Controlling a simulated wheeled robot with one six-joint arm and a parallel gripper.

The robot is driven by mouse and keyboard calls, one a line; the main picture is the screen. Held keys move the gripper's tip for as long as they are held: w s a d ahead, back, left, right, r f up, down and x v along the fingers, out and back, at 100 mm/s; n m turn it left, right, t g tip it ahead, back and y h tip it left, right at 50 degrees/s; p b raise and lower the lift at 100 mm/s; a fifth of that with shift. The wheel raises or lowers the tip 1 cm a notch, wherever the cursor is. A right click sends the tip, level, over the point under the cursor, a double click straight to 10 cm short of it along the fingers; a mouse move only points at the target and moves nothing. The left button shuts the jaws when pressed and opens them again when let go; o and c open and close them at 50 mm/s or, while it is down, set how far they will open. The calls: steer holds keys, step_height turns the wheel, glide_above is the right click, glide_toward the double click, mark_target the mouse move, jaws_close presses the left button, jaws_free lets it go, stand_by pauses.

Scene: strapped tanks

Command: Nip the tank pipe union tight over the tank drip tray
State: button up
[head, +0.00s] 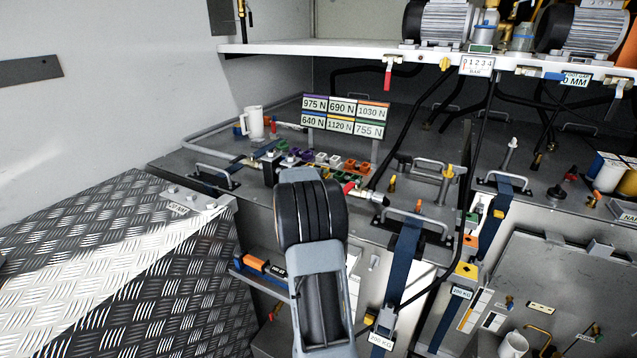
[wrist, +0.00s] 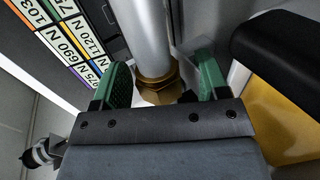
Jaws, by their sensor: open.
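In the wrist view a brass hex union (wrist: 157,90) sits on a thick silver pipe (wrist: 146,38). My gripper (wrist: 162,82) is open, with one green-padded finger on each side of the brass union. The lower part of the union is hidden behind the dark gripper body, and I cannot tell whether either pad touches it. In the head view my arm covers the middle, and the gripper and this union cannot be made out. I cannot pick out the drip tray for certain in either view.
A board of force labels (head: 345,117) stands behind my arm; it shows close to the left finger in the wrist view (wrist: 75,45). A white mug (head: 254,122) stands on the tank top. Blue straps (head: 405,258), handles and valves crowd the right. Chequer plate (head: 110,260) lies left.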

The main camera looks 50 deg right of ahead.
steer(key=shift+b+v, duration=0.75)
steer(key=shift+v, duration=3.25)
steer(key=shift+o, duration=0.5)
steer(key=o, duration=0.5)
steer(key=shift+c, duration=0.2)
steer(key=b+v, duration=0.3)
steer(key=v, duration=1)
steer(key=shift+a+r, duration=0.2)
steer(key=shift+a, duration=0.1)
steer(key=s+a+f+m+y, duration=0.1)
steer(key=s+a+f+y, duration=0.15)
steer(key=f, duration=0.35)
steer(key=s+a+f+y, duration=0.2)
steer(key=s+a+y, duration=0.1)
steer(key=a, duration=0.4)
steer(key=s+a+f+m+t+y, duration=0.1)
steer(key=s+a+f+y, duration=0.2)
steer(key=a, duration=0.5)
steer(key=s+a+f+m+y, duration=0.1)
steer(key=s+a+f+y, duration=0.2)
steer(key=a, duration=0.5)
steer(key=s+y, duration=0.1)
steer(key=s, duration=0.1)
steer(key=shift+s+a+t, duration=0.25)
steer(key=shift+s+t, duration=0.05)
